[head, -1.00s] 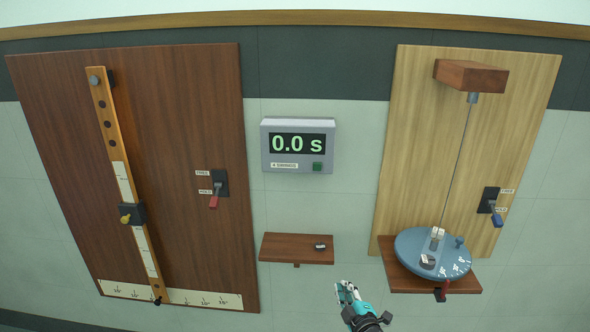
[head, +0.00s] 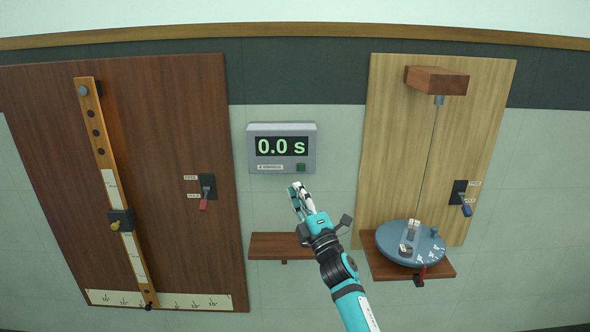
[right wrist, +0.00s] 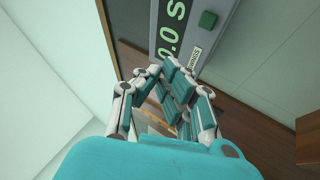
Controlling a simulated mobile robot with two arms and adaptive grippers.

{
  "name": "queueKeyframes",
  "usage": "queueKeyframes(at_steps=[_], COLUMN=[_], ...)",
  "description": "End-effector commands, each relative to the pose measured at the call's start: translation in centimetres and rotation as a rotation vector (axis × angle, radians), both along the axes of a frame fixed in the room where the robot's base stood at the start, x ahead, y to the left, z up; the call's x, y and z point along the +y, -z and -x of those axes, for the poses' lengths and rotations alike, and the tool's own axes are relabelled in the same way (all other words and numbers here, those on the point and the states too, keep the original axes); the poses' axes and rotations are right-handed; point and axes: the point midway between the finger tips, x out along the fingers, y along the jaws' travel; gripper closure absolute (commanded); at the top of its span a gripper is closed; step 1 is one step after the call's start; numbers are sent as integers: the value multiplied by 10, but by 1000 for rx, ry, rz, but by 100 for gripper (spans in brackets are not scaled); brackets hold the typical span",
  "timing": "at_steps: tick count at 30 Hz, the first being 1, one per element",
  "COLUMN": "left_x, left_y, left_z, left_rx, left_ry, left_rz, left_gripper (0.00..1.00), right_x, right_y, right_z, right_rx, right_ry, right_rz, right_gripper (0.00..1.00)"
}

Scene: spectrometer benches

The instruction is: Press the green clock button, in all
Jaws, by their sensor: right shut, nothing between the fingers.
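The clock (head: 282,148) is a grey box on the wall between two wooden boards, and its display reads 0.0 s. Its green button (head: 301,167) sits at the lower right of its face; it also shows in the right wrist view (right wrist: 208,19), at the top. My right gripper (head: 297,188) is shut and empty, a little below the clock with its fingertips pointing up. In the right wrist view the fingers (right wrist: 160,72) are in front of the clock's edge, apart from the button. My left gripper is in neither view.
A small wooden shelf (head: 273,245) is below the clock, partly behind my right gripper. The left board holds a pendulum bar (head: 116,180) and a red-handled switch (head: 206,190). The right board holds a hanging wire, a blue disc (head: 400,252) and a blue-handled switch (head: 461,195).

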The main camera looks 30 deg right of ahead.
Motion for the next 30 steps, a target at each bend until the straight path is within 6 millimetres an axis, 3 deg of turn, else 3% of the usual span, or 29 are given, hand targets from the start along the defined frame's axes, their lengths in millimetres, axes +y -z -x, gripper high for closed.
queueKeyframes(at_steps=[11,30], left_x=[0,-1], left_y=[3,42], left_z=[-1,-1], left_rx=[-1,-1], left_ry=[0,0], left_rz=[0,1], left_gripper=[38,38], right_x=[-3,-43], right_y=[1,3], right_z=[-6,-71], right_rx=[0,1], right_ry=[-1,-1], right_rz=[-2,-2], right_gripper=[100,100])
